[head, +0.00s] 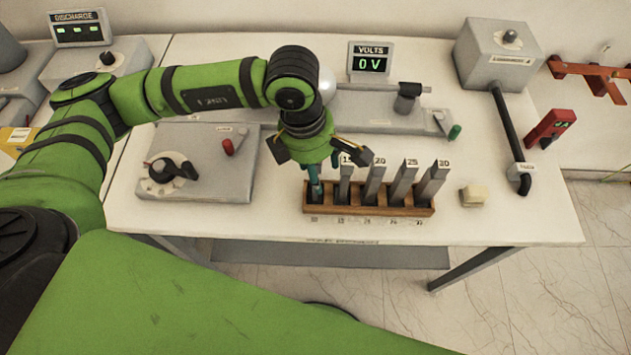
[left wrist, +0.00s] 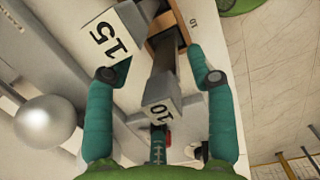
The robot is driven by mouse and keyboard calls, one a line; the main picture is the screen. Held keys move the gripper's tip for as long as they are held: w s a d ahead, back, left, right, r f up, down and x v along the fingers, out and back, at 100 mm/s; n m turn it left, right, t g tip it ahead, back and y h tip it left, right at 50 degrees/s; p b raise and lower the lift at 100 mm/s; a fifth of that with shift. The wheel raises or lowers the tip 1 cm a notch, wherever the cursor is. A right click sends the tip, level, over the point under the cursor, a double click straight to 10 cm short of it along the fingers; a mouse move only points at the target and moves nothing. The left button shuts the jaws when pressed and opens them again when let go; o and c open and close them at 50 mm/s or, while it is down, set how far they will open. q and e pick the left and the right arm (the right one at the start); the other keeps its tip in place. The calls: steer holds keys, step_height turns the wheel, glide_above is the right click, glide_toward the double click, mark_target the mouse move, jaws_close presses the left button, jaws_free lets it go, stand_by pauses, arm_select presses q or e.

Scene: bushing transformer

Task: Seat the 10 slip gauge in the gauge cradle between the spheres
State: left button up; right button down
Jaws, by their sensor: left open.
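The 10 slip gauge (left wrist: 160,112) shows in the left wrist view, a grey bar with a label block marked 10, standing in the wooden rack (head: 368,210) at its left end. My left gripper (head: 314,186) is over that end of the rack and mostly hides the gauge in the head view. In the left wrist view its teal fingers (left wrist: 160,77) are open, one on either side of the gauge, with gaps visible. A shiny sphere (left wrist: 45,123) shows at the left of the wrist view. My arm hides the cradle area in the head view. My right gripper is not in view.
Gauges marked 15 (left wrist: 108,38), 20 (head: 374,182), 25 (head: 403,182) and 30 (head: 433,183) fill the other slots, close together. A control box with a black knob (head: 168,172) stands left. A small cream block (head: 474,195) lies right of the rack. The VOLTS display (head: 368,63) reads 0 V.

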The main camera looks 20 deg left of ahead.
arm_select(q)
steer(key=shift+s, duration=0.1)
jaws_close()
steer(key=shift+r, duration=0.1)
